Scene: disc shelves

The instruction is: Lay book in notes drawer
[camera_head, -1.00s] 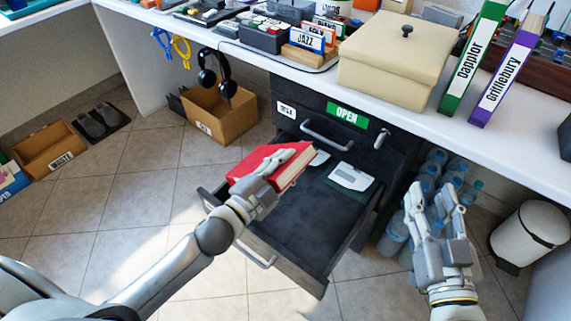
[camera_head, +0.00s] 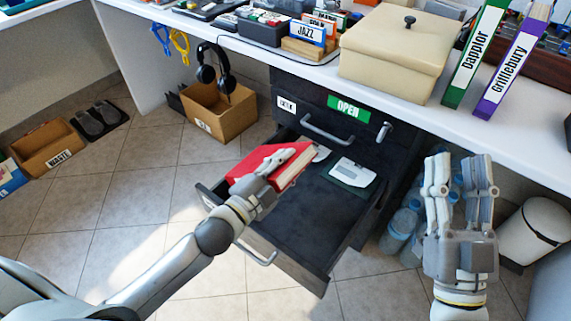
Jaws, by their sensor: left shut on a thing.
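A red book (camera_head: 257,159) with pale page edges is held by my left gripper (camera_head: 277,164), which is shut on it. The book is tilted over the left side of the open lower drawer (camera_head: 315,215); I cannot tell exactly how high above the drawer floor it is. The drawer is dark and pulled out, and its near part is empty. A white-and-green item (camera_head: 352,174) lies towards its back right, with another white item (camera_head: 319,153) partly behind the book. My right gripper (camera_head: 459,165) is open and empty, to the right of the drawer.
A shut drawer above carries a green OPEN sign (camera_head: 348,109). The white counter (camera_head: 420,112) above holds a cream box (camera_head: 392,55) and two upright binders. Water bottles (camera_head: 400,222) and a white bin (camera_head: 533,230) stand right of the drawer. A cardboard box (camera_head: 220,113) stands left.

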